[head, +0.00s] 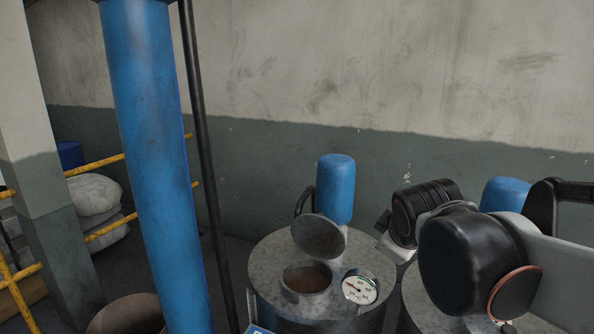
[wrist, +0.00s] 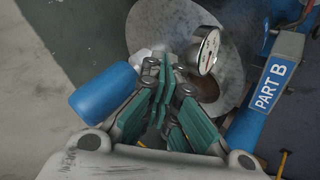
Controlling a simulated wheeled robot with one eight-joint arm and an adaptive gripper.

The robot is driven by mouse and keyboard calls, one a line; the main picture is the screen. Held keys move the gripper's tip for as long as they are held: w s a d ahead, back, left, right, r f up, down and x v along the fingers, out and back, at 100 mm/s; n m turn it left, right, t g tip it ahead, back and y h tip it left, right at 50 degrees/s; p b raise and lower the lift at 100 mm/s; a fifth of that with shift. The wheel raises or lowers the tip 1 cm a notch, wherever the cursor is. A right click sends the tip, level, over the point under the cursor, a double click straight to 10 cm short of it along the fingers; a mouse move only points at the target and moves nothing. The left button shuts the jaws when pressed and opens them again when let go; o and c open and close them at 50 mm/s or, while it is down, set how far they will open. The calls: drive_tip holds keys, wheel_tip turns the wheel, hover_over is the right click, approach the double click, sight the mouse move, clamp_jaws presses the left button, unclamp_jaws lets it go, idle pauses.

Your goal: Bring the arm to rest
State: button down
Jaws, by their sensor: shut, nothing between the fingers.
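My gripper (wrist: 166,68) is shut and empty in the wrist view, its green-padded fingers together. It is over the grey round tank top (wrist: 150,25), and its height above it is hard to judge. My arm's black and grey links show at the right of the head view, in front of a second tank; I cannot make out the fingers there. In the head view the first tank (head: 265,262) has a round filler opening (head: 306,281) with brown content. Its round lid (head: 318,237) stands tilted up, open, behind the opening.
A dial gauge (head: 360,288) and a blue cylinder (head: 336,188) stand on the first tank. Another blue cylinder (head: 505,195) is behind my arm. A thick blue column (head: 150,150) and dark pole (head: 205,150) rise at left, before yellow rails (head: 105,162). A "PART B" label (wrist: 270,84) shows.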

drive_tip(key=s+d+f+m+g+y+b, duration=0.1)
drive_tip(key=s+f+m+b, duration=0.7)
drive_tip(key=s+f, duration=1)
drive_tip(key=shift+s+d+f+m+g+b, duration=0.15)
drive_tip(key=shift+d+f+m+g+b, duration=0.25)
drive_tip(key=shift+m, duration=0.4)
